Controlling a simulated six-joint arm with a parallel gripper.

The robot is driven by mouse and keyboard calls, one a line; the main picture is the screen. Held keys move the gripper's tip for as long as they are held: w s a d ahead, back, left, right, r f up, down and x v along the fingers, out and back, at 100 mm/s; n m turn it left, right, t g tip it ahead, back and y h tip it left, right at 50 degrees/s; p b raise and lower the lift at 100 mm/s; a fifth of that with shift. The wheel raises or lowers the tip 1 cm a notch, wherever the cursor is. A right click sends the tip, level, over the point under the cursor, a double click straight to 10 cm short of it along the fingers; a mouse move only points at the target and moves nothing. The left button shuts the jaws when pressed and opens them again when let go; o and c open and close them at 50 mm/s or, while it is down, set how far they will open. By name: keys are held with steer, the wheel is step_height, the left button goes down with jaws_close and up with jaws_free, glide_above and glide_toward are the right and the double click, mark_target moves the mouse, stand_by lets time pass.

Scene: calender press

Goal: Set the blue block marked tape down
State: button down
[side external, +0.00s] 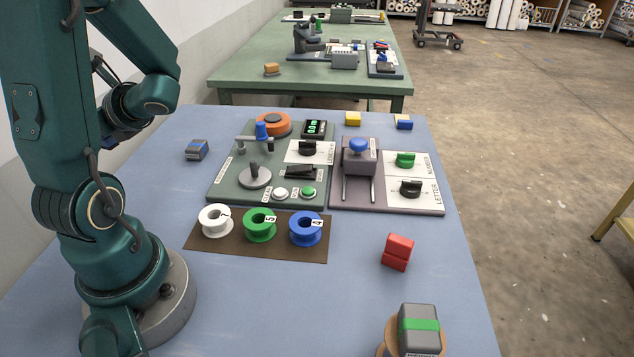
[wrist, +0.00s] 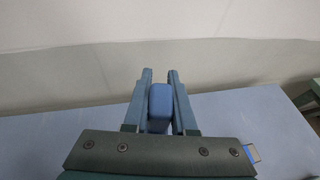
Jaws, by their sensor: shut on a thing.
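A blue block (wrist: 160,105) is held upright between the two fingers of my gripper (wrist: 160,80) in the wrist view. The gripper is shut on it. No tape marking can be read on the block's visible face. Behind the block are the blue table top (wrist: 225,115) and a pale wall, and how far the block is above the table cannot be told. My gripper and the held block do not show in the side external view, where only my arm is seen at the left.
The blue table (side external: 140,200) holds a control panel (side external: 225,180), a press unit (side external: 355,170), a brown mat (side external: 205,240) with three spools, and a red block (side external: 397,252). Bare table surrounds the red block.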

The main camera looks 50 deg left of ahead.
steer(key=shift+w+d+r+n+g+h, duration=0.1)
steer(key=shift+d+r+n+g+h, duration=0.1)
steer(key=shift+d+n+g+h, duration=0.7)
steer(key=w+d+f+n+g+h, duration=0.2)
steer(key=d+n+h, duration=0.2)
steer(key=d, duration=0.3)
steer(key=w+d+f+n+g+h, duration=0.25)
steer(key=d+n+h, duration=0.2)
steer(key=d, duration=0.25)
steer(key=w+d+r+n+t+h, duration=0.25)
steer(key=w+d+n+h, duration=0.25)
steer(key=d, duration=0.5)
steer(key=w+d+r+n+t+h, duration=0.1)
steer(key=w+d+r+n+h, duration=0.35)
steer(key=d, duration=0.65)
steer(key=shift+n+t+h, duration=0.3)
steer(key=shift+n+h, duration=0.1)
steer(key=shift+h, duration=0.2)
steer(key=s+d+f, duration=0.2)
steer(key=d+f, duration=0.1)
steer(key=f, duration=0.1)
steer(key=s+d+f, duration=0.2)
steer(key=d+f, duration=0.1)
steer(key=f, duration=0.1)
steer(key=s+d+f, duration=0.2)
steer(key=d+f, duration=0.2)
steer(key=f, duration=0.1)
steer(key=shift+f, duration=2)
